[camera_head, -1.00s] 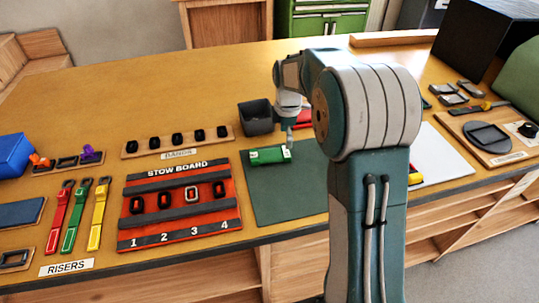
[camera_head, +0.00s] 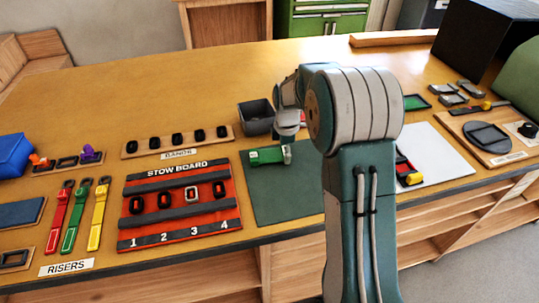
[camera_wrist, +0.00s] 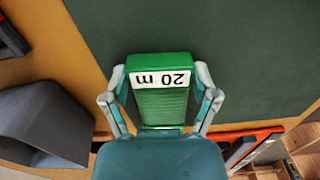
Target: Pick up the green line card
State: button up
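The green line card (camera_head: 265,157), with a white label, lies on the dark green mat (camera_head: 262,199) towards its back left. In the wrist view the green line card (camera_wrist: 162,104) reads "20 m" upside down. My gripper (camera_head: 286,152) is low at the card's right part in the head view. In the wrist view my gripper (camera_wrist: 160,84) has one finger on each side of the card, with narrow gaps that look open. Its palm hides the card's near end. Whether the fingers touch the card is hard to tell.
A dark grey bin (camera_head: 257,118) stands just behind the mat. The red stow board (camera_head: 181,205) lies left of it. A white sheet (camera_head: 446,164) with a red and yellow item (camera_head: 407,173) lies to the right, partly behind my arm. The table's front edge is close.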

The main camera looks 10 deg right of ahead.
dwell(0.5)
jog(key=shift+r, duration=3.5)
